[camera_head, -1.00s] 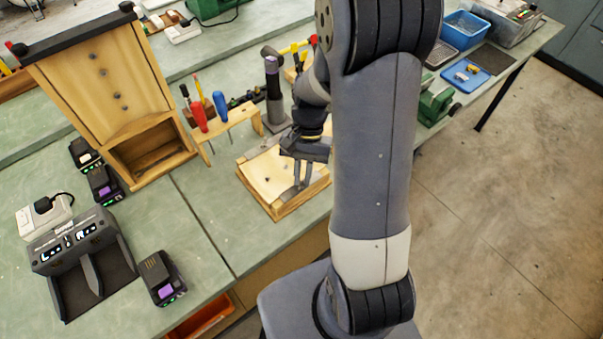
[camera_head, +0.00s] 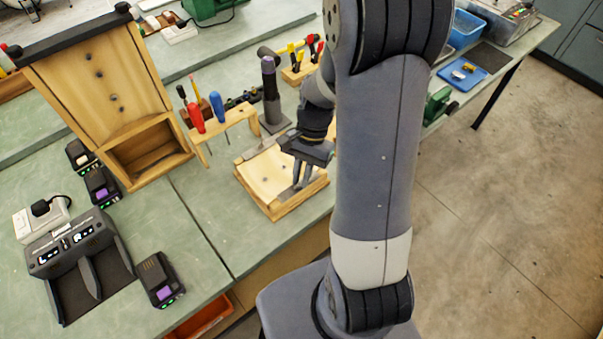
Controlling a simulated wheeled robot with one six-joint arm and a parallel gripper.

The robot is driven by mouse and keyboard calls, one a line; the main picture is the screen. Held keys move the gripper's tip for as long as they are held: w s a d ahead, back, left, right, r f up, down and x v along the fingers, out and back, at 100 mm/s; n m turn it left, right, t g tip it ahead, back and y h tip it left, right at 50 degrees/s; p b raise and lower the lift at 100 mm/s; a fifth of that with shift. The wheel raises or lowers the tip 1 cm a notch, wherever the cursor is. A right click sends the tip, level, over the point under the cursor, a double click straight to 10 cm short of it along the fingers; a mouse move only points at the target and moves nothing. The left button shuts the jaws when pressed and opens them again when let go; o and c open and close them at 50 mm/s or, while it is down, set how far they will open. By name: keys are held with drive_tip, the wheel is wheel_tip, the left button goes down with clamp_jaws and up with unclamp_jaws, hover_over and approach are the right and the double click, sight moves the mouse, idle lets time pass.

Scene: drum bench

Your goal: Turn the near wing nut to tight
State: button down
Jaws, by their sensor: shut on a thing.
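My gripper (camera_head: 301,178) points down over the right part of a shallow wooden tray-like box (camera_head: 262,178) at the bench's front edge. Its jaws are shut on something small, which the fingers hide. I cannot make out the near wing nut or its bolt; from its place, the thing in the jaws may be the wing nut, but I cannot tell. My arm covers the area right of the box.
A wooden tool rack (camera_head: 229,123) with screwdrivers stands behind the box. A tall wooden cabinet (camera_head: 115,95), a battery charger (camera_head: 75,245) and a battery (camera_head: 160,279) are to the left.

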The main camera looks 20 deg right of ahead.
drive_tip(key=c, duration=1.5)
unclamp_jaws()
drive_tip(key=shift+o, duration=0.2)
drive_tip(key=v, duration=1)
drive_tip(key=shift+d+r+b, duration=0.2)
drive_tip(key=shift+r+b, duration=0.1)
drive_tip(key=shift+r, duration=0.05)
drive_tip(key=shift+w, duration=0.1)
drive_tip(key=x, duration=1)
drive_tip(key=shift+a+f+p, duration=0.2)
drive_tip(key=shift+f+p, duration=0.1)
drive_tip(key=shift+f+n, duration=0.1)
drive_tip(key=shift+n, duration=0.2)
